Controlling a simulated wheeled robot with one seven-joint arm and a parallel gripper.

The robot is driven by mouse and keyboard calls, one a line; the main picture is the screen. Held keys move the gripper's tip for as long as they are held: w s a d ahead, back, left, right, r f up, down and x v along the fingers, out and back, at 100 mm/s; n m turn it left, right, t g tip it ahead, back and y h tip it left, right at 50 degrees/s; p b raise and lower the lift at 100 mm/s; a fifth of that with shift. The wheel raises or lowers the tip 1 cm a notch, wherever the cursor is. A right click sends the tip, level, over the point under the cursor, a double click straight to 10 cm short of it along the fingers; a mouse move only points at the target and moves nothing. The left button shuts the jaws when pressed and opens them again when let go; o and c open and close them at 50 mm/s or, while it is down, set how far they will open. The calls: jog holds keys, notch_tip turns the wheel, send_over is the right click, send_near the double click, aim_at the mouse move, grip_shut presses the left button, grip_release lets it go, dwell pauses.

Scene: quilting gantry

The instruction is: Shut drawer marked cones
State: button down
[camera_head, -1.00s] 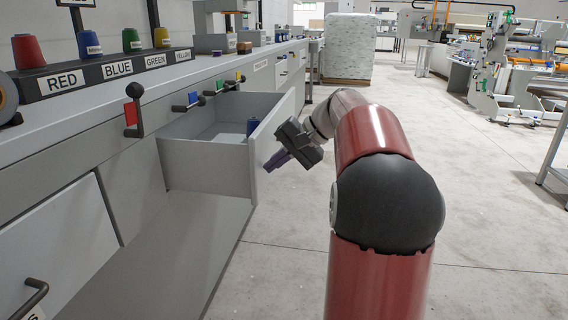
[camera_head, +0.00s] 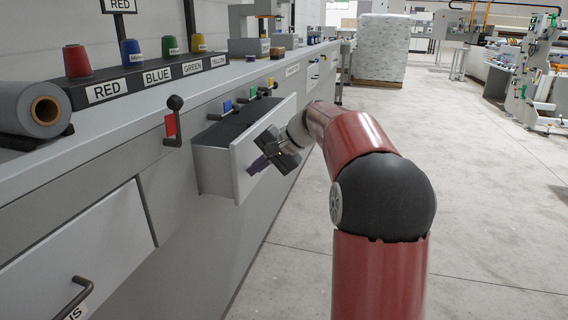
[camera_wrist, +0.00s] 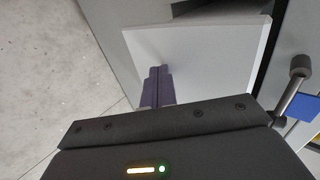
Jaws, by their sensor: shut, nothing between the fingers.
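The grey drawer (camera_head: 214,170) stands partly out of the long counter, with its pale front panel (camera_head: 240,178) facing the aisle. Its label is not readable in these views, so I cannot tell if it is marked cones. My gripper (camera_head: 258,165) is at the outer face of that panel, its purple fingers together with nothing between them. In the wrist view the fingers (camera_wrist: 157,87) point at the panel (camera_wrist: 205,60) and seem to touch it or lie very close. The drawer's inside is mostly hidden in shadow.
Levers with red (camera_head: 171,125), blue, green and yellow plates line the counter front. Coloured cones stand on a labelled rack (camera_head: 150,82) above. Another closed drawer front (camera_head: 75,260) with a dark handle is at lower left. The floor (camera_head: 480,200) to the right is clear.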

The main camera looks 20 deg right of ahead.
jog(key=w+a+p, duration=0.2)
jog(key=w+a, duration=0.1)
jog(key=a, duration=0.1)
jog(key=w+a+p, duration=0.1)
jog(key=w+a, duration=0.3)
jog(key=shift+p, duration=0.35)
jog(key=shift+w+a+r, duration=0.1)
jog(key=shift+w+a, duration=0.05)
jog(key=shift+a, duration=0.1)
jog(key=shift+a+r, duration=0.1)
